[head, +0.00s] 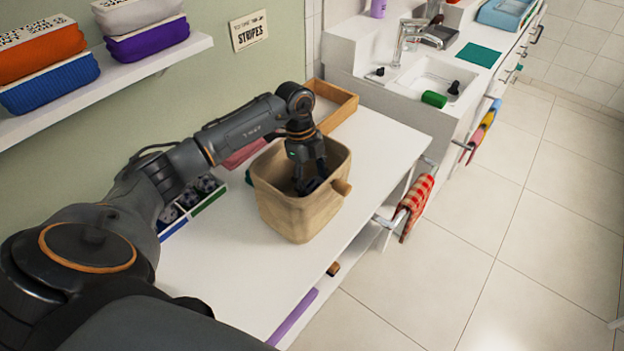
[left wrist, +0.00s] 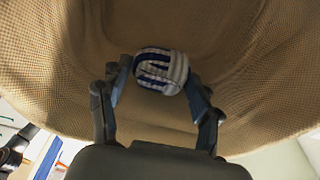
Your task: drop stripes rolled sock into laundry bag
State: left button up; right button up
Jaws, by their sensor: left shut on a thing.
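The tan woven laundry bag (head: 298,212) stands open on the white counter. My left gripper (head: 308,184) reaches down into its mouth from above. In the left wrist view the striped rolled sock (left wrist: 160,70), white with blue stripes, sits between the fingertips of my left gripper (left wrist: 158,78), which is shut on it. The bag's woven inner wall (left wrist: 60,60) surrounds the sock in that view. In the head view the sock is hidden by the gripper and the bag. My right gripper is not in view.
A wooden tray (head: 340,104) lies behind the bag. A divided box with patterned rolls (head: 170,214) is left of it. A sink (head: 440,78) is at right. A red checked towel (head: 415,203) hangs at the counter's edge.

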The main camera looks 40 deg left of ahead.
aim_at(312, 181)
pick_arm(q)
jog(key=shift+f, duration=0.6)
dwell(0.4)
jog(key=o, duration=0.9)
jog(key=shift+o, duration=0.6)
jog(key=p+v, duration=0.2)
jog(key=v, duration=0.1)
jog(key=d+p+v, duration=0.1)
jog(key=p+v, duration=0.1)
jog(key=v, duration=0.1)
jog(key=d+p+v, duration=0.1)
jog(key=p+v, duration=0.2)
jog(key=shift+s+r, duration=0.1)
jog(key=shift+r, duration=0.05)
